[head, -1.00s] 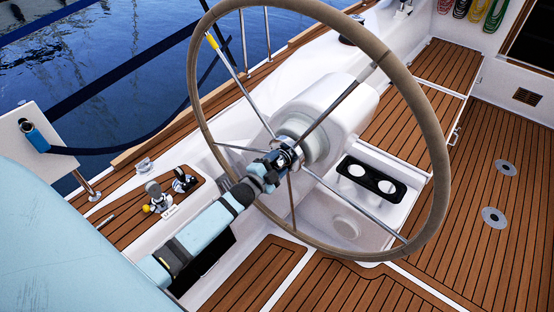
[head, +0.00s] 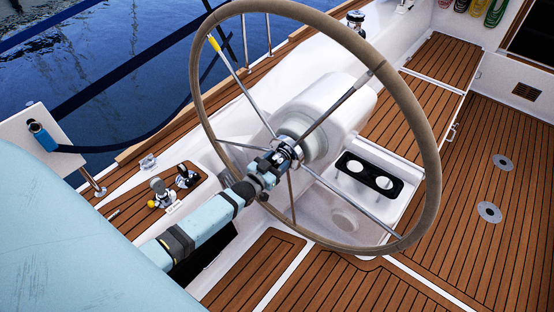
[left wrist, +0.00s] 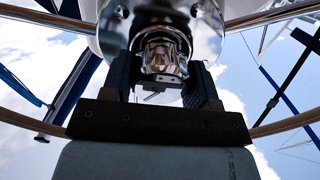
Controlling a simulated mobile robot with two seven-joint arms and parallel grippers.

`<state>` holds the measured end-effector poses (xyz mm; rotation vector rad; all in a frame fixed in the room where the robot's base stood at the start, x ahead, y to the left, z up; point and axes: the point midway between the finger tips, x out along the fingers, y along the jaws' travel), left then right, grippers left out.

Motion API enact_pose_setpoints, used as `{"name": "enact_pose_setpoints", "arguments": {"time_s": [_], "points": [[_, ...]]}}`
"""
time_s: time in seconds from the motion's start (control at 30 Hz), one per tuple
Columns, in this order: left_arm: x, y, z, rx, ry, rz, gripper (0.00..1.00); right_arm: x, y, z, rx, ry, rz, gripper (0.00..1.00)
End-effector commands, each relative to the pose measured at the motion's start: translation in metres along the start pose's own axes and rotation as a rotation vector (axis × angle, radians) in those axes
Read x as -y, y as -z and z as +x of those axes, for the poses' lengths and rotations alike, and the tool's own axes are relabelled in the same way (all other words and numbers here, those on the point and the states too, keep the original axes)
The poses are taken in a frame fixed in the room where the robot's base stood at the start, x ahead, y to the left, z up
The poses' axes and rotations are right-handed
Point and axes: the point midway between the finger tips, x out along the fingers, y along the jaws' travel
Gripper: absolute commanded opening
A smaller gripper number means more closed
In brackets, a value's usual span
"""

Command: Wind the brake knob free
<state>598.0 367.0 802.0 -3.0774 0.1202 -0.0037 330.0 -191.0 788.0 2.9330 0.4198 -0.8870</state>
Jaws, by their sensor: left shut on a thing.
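The brake knob (left wrist: 163,50) is a shiny metal piece at the wheel's hub. In the left wrist view my left gripper (left wrist: 165,85) has one dark finger on each side of it and is shut on it. In the head view the left gripper (head: 277,160) is at the centre of the steering wheel (head: 437,190) and covers most of the knob. The wheel has a tan rim and metal spokes, one with a yellow mark near the rim. My right gripper is not in view.
A white pedestal (head: 335,100) stands behind the wheel. A black cup holder (head: 369,179) sits to its right. Metal deck fittings (head: 187,175) are on the left. Teak deck (head: 490,150) is open at the right. Water lies beyond the rail.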

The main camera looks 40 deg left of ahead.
Motion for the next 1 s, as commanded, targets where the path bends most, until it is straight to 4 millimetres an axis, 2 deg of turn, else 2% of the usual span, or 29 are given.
{"name": "enact_pose_setpoints", "arguments": {"time_s": [0.5,1.0], "points": [[0.001,-0.0007,-0.0002,0.001,0.0,-0.428,0.31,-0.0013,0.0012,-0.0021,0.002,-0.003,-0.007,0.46],[0.0012,-0.001,-0.0002,0.002,0.0,-0.578,0.31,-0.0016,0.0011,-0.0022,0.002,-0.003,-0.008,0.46]]}}
